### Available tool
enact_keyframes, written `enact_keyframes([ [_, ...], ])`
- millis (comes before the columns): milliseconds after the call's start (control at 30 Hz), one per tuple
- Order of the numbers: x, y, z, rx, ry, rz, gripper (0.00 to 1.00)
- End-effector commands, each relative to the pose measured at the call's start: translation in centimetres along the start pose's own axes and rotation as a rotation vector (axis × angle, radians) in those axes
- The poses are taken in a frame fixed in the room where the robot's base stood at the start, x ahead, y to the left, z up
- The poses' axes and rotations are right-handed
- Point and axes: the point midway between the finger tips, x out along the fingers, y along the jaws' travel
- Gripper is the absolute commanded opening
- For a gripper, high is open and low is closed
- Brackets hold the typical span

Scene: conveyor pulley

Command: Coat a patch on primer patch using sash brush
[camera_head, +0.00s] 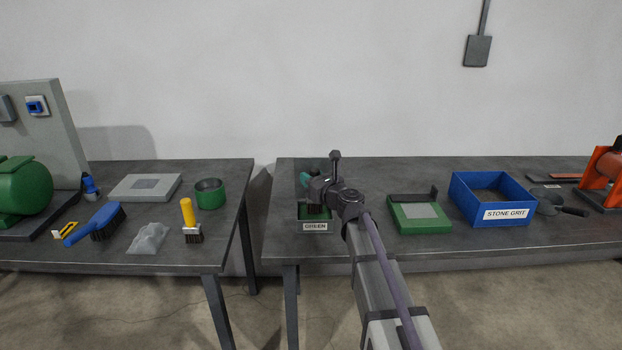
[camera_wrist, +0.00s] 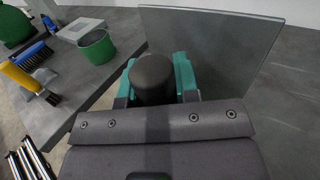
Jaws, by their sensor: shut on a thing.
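My gripper (camera_head: 318,200) is over the small green tray (camera_head: 317,227) labelled GREEN on the right table.
A green pot (camera_head: 210,198), a blue brush (camera_head: 95,224) and a grey lump (camera_head: 147,238) are on the left table. The right table holds a green block (camera_head: 420,227) with a grey patch and the blue STONE GRIT bin (camera_head: 468,207). A gap separates the tables.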

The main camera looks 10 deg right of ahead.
Motion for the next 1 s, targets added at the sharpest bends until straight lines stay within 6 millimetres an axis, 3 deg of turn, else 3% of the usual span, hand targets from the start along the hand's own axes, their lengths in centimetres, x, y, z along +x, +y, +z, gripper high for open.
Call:
enact_keyframes([
  [1000, 0.00, 0.00, -0.92, 0.000, 0.000, 0.000, 0.05],
])
